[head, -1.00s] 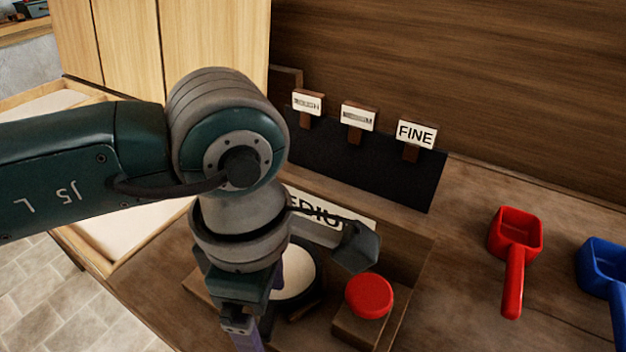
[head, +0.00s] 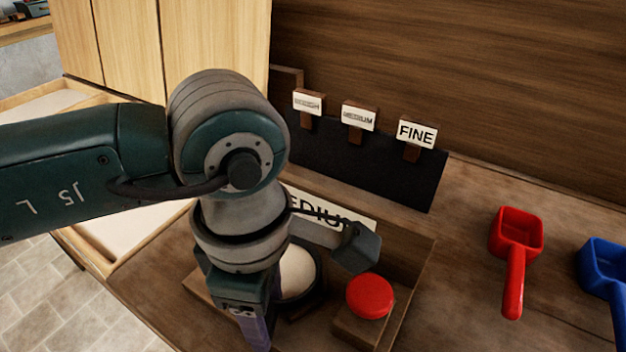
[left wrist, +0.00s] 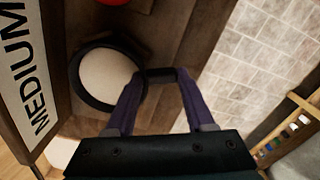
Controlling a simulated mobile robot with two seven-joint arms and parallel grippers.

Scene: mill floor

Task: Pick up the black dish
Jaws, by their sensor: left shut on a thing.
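The black dish (head: 321,286) is round with a dark rim and a pale cream filling. It sits in a wooden tray (head: 420,283) in front of the MEDIUM sign, partly hidden by my left wrist. In the left wrist view the dish (left wrist: 92,101) lies to the left of the fingers. My left gripper (left wrist: 162,76) points down at the dish's edge. Its purple fingers are shut on a dark piece that meets the dish rim. In the head view my left gripper (head: 258,335) covers the near left side of the dish. My right gripper is not in view.
A red round button (head: 370,296) on a wooden block stands right of the dish. A MEDIUM sign (head: 345,219) stands behind it. A red scoop (head: 515,235) and a blue scoop (head: 605,265) lie farther right. Small signs, including FINE (head: 416,133), stand at the back.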

